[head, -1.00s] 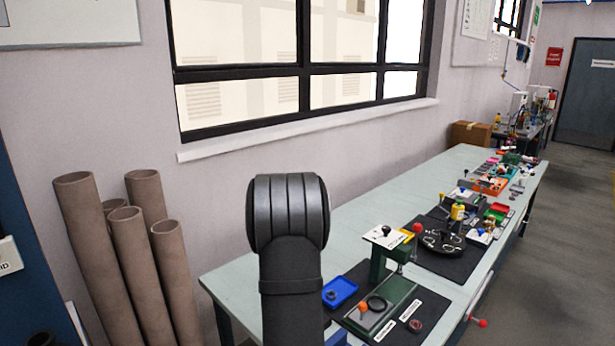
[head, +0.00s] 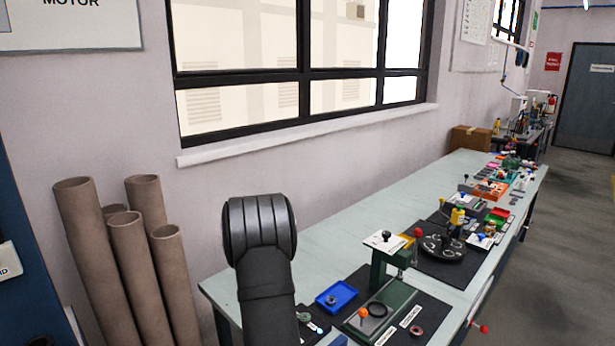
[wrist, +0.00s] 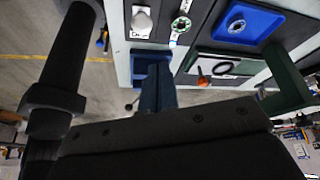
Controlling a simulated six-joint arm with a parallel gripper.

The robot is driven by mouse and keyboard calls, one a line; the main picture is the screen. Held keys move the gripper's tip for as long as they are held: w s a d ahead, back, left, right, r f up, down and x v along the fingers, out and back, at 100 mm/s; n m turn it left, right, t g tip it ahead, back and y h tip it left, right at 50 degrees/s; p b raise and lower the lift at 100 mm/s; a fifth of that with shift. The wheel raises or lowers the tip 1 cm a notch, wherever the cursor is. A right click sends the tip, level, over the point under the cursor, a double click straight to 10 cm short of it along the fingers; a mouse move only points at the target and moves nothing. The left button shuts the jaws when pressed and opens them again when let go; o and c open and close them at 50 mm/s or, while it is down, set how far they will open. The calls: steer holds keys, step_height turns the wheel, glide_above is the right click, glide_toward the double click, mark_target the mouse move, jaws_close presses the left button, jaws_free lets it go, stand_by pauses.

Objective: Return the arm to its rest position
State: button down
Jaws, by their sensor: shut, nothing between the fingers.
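My arm (head: 262,270) shows in the head view as a black, ribbed joint on a thick link, left of the bench's near end. A black link of mine crosses the left of the wrist view. The gripper is not visible in the head view.
The long pale bench (head: 330,240) carries a green press stand (head: 385,305), a blue tray (head: 336,297) and a round black fixture (head: 443,249). Several brown tubes (head: 95,250) lean at the left wall. The blue tray also shows in the wrist view (wrist: 262,20).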

steer(key=shift+t+y, duration=0.7)
steer(key=shift+y, duration=0.2)
steer(key=s+d+f, duration=0.1)
steer(key=f, duration=0.1)
steer(key=s+d+f, duration=0.3)
steer(key=f, duration=0.2)
steer(key=shift+s+d, duration=0.15)
steer(key=shift+d, duration=0.15)
steer(key=shift+s+d+f+t+y, duration=0.3)
steer(key=shift+s+f, duration=0.15)
steer(key=shift+s, duration=0.1)
steer(key=shift+s+d+f+t+y, duration=0.3)
steer(key=shift+s+f, duration=0.1)
steer(key=shift+s, duration=0.15)
steer(key=shift+s+f, duration=0.1)
steer(key=shift+s, duration=0.1)
steer(key=shift+s+d+f+t+y, duration=0.15)
steer(key=shift+d+f+t+y, duration=0.1)
steer(key=shift+t+y, duration=0.5)
steer(key=d, duration=0.2)
steer(key=s+d+f, duration=0.1)
step_height(320, 180, up, 9)
steer(key=s, duration=0.2)
steer(key=shift+d+r, duration=0.15)
steer(key=shift+d, duration=0.05)
